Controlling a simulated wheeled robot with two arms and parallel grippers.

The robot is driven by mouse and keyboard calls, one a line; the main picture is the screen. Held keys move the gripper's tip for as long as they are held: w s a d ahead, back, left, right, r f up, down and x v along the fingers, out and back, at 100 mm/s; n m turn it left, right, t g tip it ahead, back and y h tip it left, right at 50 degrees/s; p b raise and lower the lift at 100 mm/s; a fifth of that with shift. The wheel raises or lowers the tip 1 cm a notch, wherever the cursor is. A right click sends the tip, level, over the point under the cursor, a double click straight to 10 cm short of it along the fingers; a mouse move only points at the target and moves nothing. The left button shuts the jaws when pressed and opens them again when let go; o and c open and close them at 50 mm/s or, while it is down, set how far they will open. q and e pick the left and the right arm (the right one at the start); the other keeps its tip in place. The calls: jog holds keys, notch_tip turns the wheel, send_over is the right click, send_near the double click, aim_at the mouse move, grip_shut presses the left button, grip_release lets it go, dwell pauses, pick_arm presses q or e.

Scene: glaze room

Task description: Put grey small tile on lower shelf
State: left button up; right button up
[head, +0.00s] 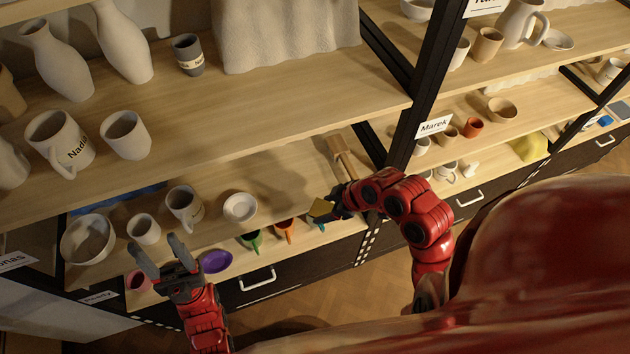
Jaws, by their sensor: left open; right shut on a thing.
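My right gripper (336,204) is shut on a small mustard-yellow, flat-looking piece (320,208), held over the front part of the lower shelf (278,178). Its colour looks yellow, not grey, and the fingers hide part of it. I cannot tell whether it touches the shelf. My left gripper (159,256) is open and empty in front of the lower shelf, close to a white cup. A flat greyish piece (620,108) lies far right, too small to identify surely.
On the lower shelf stand a large bowl (88,239), a white cup (144,229), a mug (184,206) and a small bowl (240,208). A black post (415,90) stands right.

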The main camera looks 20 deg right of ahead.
jog(key=b, duration=0.5)
send_over(310, 183)
jog(key=s+d, duration=0.1)
jog(key=d, duration=0.1)
jog(key=shift+s+a+f, duration=0.1)
jog(key=shift+a+f, duration=0.15)
jog(key=shift+f, duration=0.45)
jog(key=shift+f+b, duration=0.9)
jog(key=shift+f, duration=0.75)
jog(key=shift+f, duration=0.2)
jog(key=o, duration=1.5)
jog(key=shift+o, duration=0.2)
jog(key=shift+r, duration=0.1)
